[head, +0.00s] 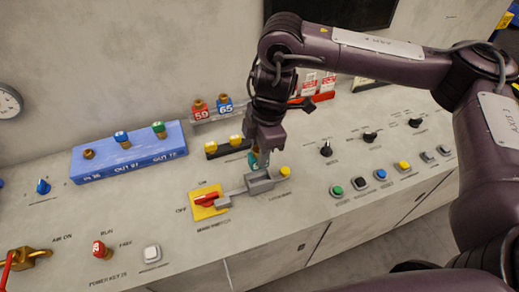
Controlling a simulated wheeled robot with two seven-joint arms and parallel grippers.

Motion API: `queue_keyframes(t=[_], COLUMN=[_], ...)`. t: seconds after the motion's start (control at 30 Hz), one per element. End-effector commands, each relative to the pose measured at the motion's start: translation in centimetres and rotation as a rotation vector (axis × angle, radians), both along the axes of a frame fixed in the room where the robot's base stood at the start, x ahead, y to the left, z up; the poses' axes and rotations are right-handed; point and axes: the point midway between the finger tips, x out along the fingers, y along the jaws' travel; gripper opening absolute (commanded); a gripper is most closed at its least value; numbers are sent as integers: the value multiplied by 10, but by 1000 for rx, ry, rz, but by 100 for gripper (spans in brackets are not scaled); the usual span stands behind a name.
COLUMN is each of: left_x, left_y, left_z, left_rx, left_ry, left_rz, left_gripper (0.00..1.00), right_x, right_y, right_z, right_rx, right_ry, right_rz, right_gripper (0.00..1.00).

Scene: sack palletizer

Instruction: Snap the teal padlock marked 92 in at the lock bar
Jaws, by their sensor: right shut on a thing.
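My right gripper (262,153) points down over the panel, shut on the teal padlock (253,160). Only a small teal part of the padlock shows beside the finger; its number is hidden. The padlock is right above or against the grey lock bar (258,183); I cannot tell whether they touch. The bar lies beside the red switch handle (207,200) on its yellow plate. My left gripper is not in view.
A yellow round part (285,171) sits at the bar's right end. Padlocks marked 59 (199,107) and 65 (225,104) stand on a rack behind. A blue key block (130,152) is at left. Buttons and knobs (326,149) fill the right.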

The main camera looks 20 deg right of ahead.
Motion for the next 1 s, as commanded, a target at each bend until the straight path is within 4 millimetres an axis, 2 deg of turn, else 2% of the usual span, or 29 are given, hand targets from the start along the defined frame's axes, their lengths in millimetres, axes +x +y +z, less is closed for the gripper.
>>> queue_keyframes(t=[1.0], left_x=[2], left_y=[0], left_z=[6], left_rx=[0], left_ry=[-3], left_rz=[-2], left_gripper=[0], right_x=[0], right_y=[0], right_z=[0], right_rx=[1], right_ry=[-1], right_rz=[-1], right_gripper=[7])
